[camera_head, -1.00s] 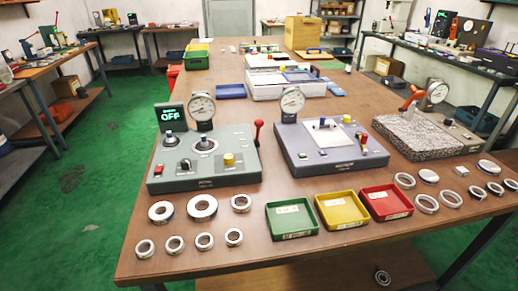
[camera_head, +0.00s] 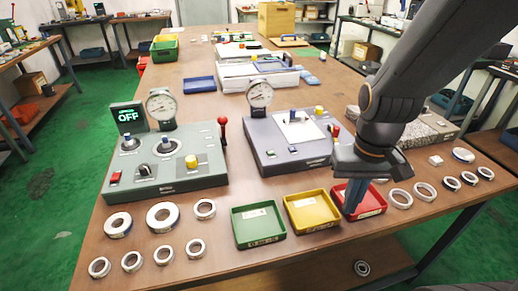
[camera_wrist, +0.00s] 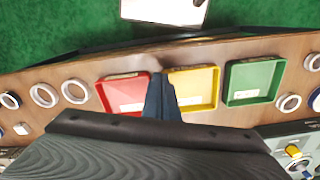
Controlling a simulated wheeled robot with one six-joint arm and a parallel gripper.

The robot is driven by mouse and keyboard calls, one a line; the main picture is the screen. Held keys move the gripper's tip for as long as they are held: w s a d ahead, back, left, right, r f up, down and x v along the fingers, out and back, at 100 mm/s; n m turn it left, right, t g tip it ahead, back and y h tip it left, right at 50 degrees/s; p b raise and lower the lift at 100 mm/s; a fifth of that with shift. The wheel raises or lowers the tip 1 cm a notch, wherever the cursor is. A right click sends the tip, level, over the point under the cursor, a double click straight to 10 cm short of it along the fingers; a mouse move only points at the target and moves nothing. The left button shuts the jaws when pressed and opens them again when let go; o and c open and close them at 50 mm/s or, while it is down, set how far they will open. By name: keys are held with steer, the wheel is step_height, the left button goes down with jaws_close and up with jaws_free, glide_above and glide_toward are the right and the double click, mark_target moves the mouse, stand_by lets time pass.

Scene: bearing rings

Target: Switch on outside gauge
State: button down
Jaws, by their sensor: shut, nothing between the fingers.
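A grey-green gauge station (camera_head: 205,179) stands at the left of the table, with a dial gauge (camera_head: 161,104) and a display (camera_head: 128,117) reading OFF in green; the smaller line above is too small to read. On its top are a red switch (camera_head: 115,178), a black knob (camera_head: 144,170), a yellow knob (camera_head: 191,161) and a red-topped lever (camera_head: 222,125). A blue-grey gauge station (camera_head: 262,146) with its own dial stands right of it.
Green (camera_head: 240,236), yellow (camera_head: 293,218) and red (camera_head: 374,208) trays line the front edge. Several metal rings lie at both sides of them. A granite plate (camera_head: 425,130) is partly hidden behind my arm. Trays and boxes stand farther back.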

steer(key=shift+s+d, duration=0.1)
step_height(320, 180, up, 9)
steer(key=n+t+h+p, duration=0.65)
steer(key=n+p, duration=0.65)
steer(key=n, duration=0.6)
glide_above(268, 154)
steer(key=shift+r+t+y+b, duration=0.15)
steer(key=shift+t+y+b, duration=0.15)
steer(key=shift+y, duration=0.15)
step_height(268, 154, down, 8)
steer(key=b, duration=0.4)
steer(key=shift+r+b, duration=0.25)
steer(key=shift+b, duration=0.15)
steer(key=shift+f+b, duration=0.6)
steer(key=shift+f, duration=0.05)
